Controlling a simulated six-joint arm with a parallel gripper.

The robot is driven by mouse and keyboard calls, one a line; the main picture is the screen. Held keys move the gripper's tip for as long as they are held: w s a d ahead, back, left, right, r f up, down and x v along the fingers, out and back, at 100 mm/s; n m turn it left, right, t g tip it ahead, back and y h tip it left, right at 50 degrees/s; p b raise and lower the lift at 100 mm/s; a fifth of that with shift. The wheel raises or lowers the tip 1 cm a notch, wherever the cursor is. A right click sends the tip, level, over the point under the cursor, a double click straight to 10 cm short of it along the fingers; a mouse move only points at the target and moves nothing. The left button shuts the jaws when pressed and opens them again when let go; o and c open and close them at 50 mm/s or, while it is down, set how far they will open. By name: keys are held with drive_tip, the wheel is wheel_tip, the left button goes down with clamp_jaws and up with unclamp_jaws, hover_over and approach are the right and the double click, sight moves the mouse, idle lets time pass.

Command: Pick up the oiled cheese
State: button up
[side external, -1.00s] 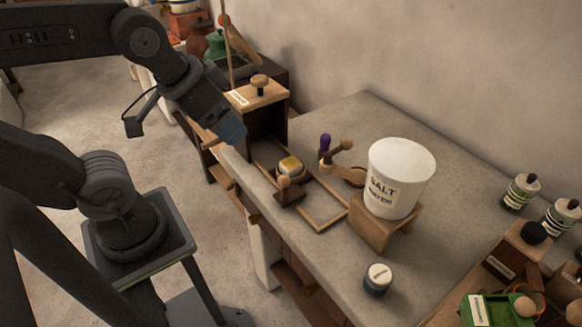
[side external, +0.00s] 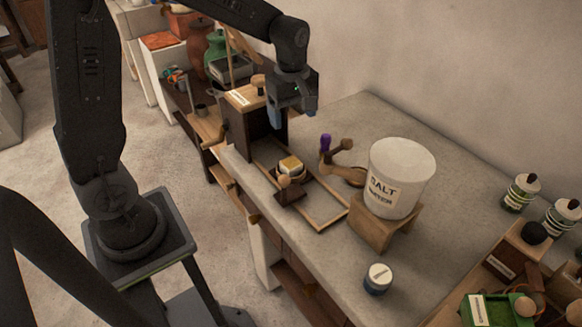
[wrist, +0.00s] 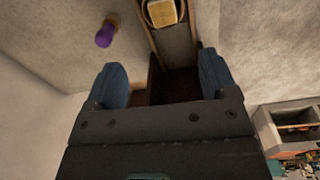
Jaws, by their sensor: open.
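The oiled cheese appears to be the small yellowish block (side external: 291,164) in a dark round holder on the wooden rail frame (side external: 325,222) on the counter. In the wrist view the block (wrist: 162,12) shows at the top edge, partly cut off, beyond my fingertips. My gripper (side external: 293,113) is open and empty. It hangs above the dark wooden box at the far end of the rails, higher than the block and apart from it. In the wrist view my two blue fingers (wrist: 164,82) are spread wide.
A white salt water tub (side external: 400,178) sits on a wooden stand to the right, with a small jar (side external: 378,279) in front.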

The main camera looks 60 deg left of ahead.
drive_tip(key=w+f+n, duration=0.1)
drive_tip(key=f, duration=0.1)
hover_over(291, 163)
drive_tip(key=f, duration=0.8)
drive_tip(key=shift+w+d+f, duration=0.1)
drive_tip(key=shift+w+d, duration=0.1)
drive_tip(key=shift+w, duration=0.15)
drive_tip(key=shift+s+a+f, duration=0.15)
drive_tip(key=shift+f, duration=1.2)
drive_tip(key=shift+s+a+f, duration=0.15)
drive_tip(key=shift+f, duration=1.15)
drive_tip(key=shift+c, duration=0.3)
drive_tip(key=c, duration=1)
drive_tip(key=shift+o, duration=0.2)
drive_tip(key=shift+r, duration=0.1)
